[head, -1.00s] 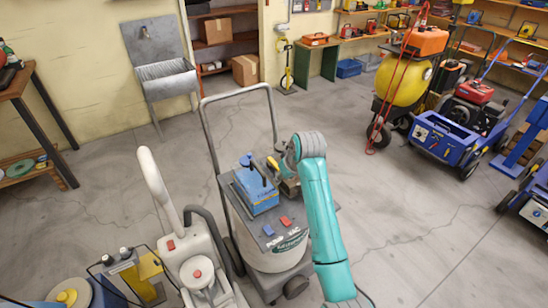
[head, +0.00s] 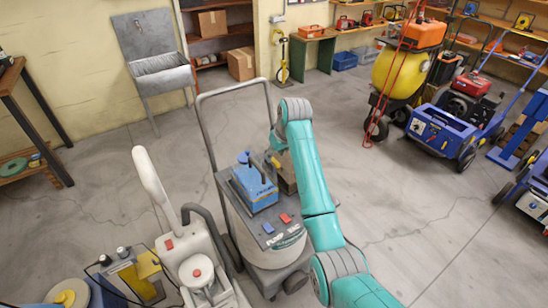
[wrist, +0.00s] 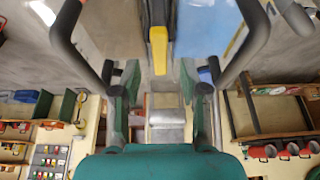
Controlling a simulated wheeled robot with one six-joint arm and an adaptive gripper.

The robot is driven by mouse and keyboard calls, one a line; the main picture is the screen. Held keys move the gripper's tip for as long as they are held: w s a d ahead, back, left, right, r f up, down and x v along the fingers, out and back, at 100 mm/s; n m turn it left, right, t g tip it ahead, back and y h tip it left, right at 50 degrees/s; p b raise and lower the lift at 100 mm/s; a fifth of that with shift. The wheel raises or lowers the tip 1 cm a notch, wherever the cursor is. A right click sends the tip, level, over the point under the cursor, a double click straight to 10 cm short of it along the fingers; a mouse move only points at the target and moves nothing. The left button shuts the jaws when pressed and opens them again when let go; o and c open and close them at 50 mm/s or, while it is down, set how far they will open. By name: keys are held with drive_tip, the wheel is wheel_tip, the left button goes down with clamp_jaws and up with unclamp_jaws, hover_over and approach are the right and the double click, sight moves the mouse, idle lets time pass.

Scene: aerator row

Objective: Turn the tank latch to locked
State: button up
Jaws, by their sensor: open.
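The pump-vac tank unit (head: 270,246) stands on the floor at the centre of the head view. On its top, right of a blue box (head: 255,187), is a latch with a yellow tip (head: 276,162), partly hidden by my arm. In the wrist view a dark lever with a yellow end, apparently the latch (wrist: 158,48), points down the picture between my fingers. My gripper (wrist: 160,72) is open, one finger to each side of the lever, with no contact visible. The head view does not show my fingers clearly.
The cart's grey push handle (head: 202,130) rises beside the tank. A white upright machine (head: 195,262) stands close at left. A yellow tank cart (head: 402,75) and a blue wheeled machine (head: 440,132) stand at right. Floor between them is clear.

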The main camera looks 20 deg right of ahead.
sight(273, 160)
drive_tip(key=shift+x, duration=1.45)
clamp_jaws()
